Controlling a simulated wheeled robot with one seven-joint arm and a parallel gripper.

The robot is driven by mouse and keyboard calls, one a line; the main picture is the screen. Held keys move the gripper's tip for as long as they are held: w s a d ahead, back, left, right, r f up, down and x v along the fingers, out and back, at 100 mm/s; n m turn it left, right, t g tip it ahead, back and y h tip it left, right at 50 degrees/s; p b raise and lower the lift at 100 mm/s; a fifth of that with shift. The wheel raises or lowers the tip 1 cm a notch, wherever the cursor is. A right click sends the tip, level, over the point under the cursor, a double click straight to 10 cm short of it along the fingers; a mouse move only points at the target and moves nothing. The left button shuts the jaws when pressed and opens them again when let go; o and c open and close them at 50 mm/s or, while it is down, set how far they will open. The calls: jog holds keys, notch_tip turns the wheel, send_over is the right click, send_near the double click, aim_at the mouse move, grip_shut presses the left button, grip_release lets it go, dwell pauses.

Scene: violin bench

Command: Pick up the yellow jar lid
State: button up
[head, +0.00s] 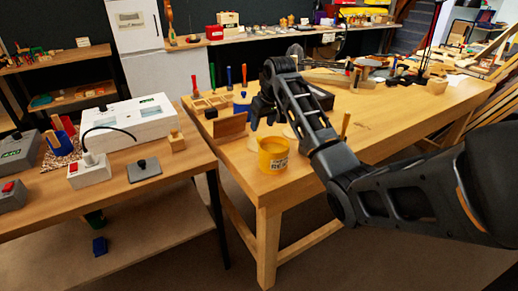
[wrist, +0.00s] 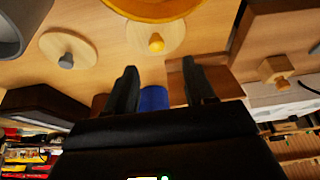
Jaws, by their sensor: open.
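The yellow jar lid (wrist: 155,42) is a pale round wooden disc with a yellow knob, lying flat on the bench in the wrist view. In the head view its pale disc (head: 253,143) shows partly behind the yellow jar (head: 273,158). The jar has a printed label, and its rim (wrist: 155,10) is cut off by the top of the wrist view. My gripper (head: 262,120) is above the bench, above and behind the jar in the head view. Its fingers (wrist: 160,88) are apart and empty, with the lid beyond their tips in the wrist view.
A similar lid with a grey knob (wrist: 67,50) lies to the left, near a grey jar (wrist: 18,28). A brown wooden block (head: 229,124) stands close to the lid. Upright coloured-handled tools (head: 229,76) stand farther back. The bench's front right is fairly clear.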

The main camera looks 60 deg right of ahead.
aim_at(259, 138)
jog(key=shift+s+x, duration=0.15)
jog(key=shift+x, duration=1.6)
jog(key=shift+s+x, duration=0.2)
jog(key=shift+x, duration=1.6)
jog(key=shift+d+f, duration=0.1)
jog(key=shift+c, duration=0.5)
grip_shut()
